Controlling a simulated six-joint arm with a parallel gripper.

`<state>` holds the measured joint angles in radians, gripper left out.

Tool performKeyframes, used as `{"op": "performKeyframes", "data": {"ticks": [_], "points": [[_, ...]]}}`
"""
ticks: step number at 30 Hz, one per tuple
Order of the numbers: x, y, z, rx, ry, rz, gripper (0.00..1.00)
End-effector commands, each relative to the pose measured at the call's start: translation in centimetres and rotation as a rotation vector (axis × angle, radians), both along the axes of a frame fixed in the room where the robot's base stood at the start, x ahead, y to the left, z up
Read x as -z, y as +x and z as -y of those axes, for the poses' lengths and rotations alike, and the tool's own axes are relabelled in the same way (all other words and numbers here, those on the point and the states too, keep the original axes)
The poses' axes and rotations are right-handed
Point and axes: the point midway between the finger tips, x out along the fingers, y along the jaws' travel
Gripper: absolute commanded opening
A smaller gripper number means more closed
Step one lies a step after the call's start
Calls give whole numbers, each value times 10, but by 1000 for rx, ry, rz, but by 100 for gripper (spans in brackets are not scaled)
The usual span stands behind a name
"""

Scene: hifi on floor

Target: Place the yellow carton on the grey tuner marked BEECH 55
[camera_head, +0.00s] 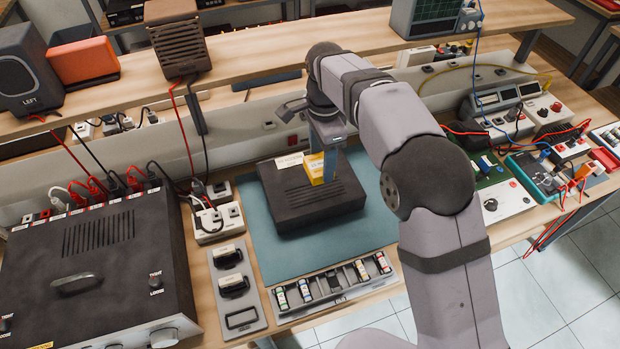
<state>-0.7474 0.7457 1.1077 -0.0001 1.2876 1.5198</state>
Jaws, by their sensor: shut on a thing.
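The small yellow carton (314,169) is at my gripper (328,164), in the middle of the head view. My gripper points down and is shut on the carton; its fingers partly cover the carton's right side. Directly below is a flat dark grey unit (315,205) with slots in its top, lying on a blue-green mat. A pale label (289,161) shows at its back left, too small to read, so I cannot confirm the BEECH 55 marking. The carton appears over the unit's back part; I cannot tell whether it touches the top.
A large dark amplifier (95,260) stands at left. A tray of small parts (332,287) lies in front of the mat (272,262). Power sockets (218,222) are left of it. A raised shelf (260,50) with speakers runs behind. Wired instruments (505,110) crowd the right.

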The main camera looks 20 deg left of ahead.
Motion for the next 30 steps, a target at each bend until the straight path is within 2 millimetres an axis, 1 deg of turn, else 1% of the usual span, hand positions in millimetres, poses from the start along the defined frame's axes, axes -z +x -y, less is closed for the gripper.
{"op": "performKeyframes", "data": {"ticks": [4,6,8,15,18,21,26,30], "points": [[1,0,0,15,0,0,31],[4,0,0,15,-1,-1,31],[10,-1,1,14,-3,-3,31],[45,-1,1,13,-3,-3,31],[56,-1,1,13,-2,-2,31],[62,0,0,13,0,0,31],[65,0,0,13,-1,-1,31],[77,-1,1,13,-3,-3,31]]}}
